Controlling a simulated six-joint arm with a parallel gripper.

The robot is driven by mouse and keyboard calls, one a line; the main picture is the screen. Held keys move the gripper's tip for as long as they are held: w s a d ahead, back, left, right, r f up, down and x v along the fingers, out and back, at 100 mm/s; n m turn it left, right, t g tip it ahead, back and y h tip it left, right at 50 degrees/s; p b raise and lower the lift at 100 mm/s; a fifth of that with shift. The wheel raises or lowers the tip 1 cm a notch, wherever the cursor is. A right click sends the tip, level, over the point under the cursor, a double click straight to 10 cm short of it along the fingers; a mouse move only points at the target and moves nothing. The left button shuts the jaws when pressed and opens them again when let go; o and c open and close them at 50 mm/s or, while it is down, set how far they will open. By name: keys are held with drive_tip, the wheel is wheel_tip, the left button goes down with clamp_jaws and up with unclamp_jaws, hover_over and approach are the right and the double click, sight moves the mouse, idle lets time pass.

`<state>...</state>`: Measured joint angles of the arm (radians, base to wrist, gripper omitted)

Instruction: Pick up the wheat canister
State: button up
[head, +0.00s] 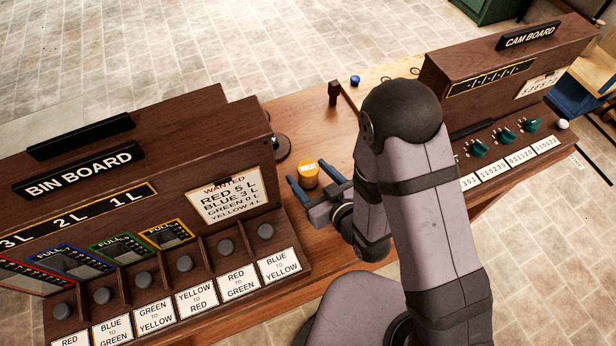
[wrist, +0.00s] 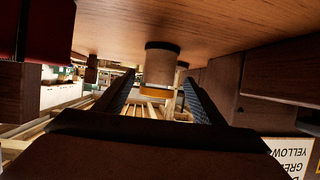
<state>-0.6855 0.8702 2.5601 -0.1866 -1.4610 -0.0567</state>
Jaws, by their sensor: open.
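The canister (head: 308,177) is a small orange-yellow cylinder with a pale label on top, its writing too small to read. It stands upright on the wooden table, right of the bin board. The wrist view is upside down and shows the canister's pale body (wrist: 160,66) with a dark band at its base and a yellow top. My gripper (head: 312,184) is open, its two blue fingers pointing at the canister. In the wrist view the open gripper (wrist: 159,78) has a finger to each side of the canister, with gaps visible. I cannot tell how far the tips reach past it.
The bin board (head: 80,168) with knobs and label cards stands close on the left. The cam board (head: 505,62) stands on the right. A dark round object (head: 281,148) and a dark post (head: 333,93) are behind the canister. A blue knob (head: 355,80) is farther back.

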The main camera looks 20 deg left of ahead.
sight(303, 165)
drive_tip(key=shift+w+a, duration=0.1)
drive_tip(key=shift+a, duration=0.05)
drive_tip(key=shift+r+p+x, duration=0.15)
drive_tip(key=shift+p+x, duration=0.25)
drive_tip(key=shift+x, duration=0.55)
drive_tip(key=shift+r+p+x, duration=0.1)
drive_tip(key=shift+p+x, duration=0.25)
drive_tip(key=shift+x, duration=0.65)
drive_tip(key=shift+w+a+f, duration=0.3)
drive_tip(key=shift+w+a, duration=0.1)
drive_tip(key=shift+w, duration=0.1)
drive_tip(key=c, duration=1.3)
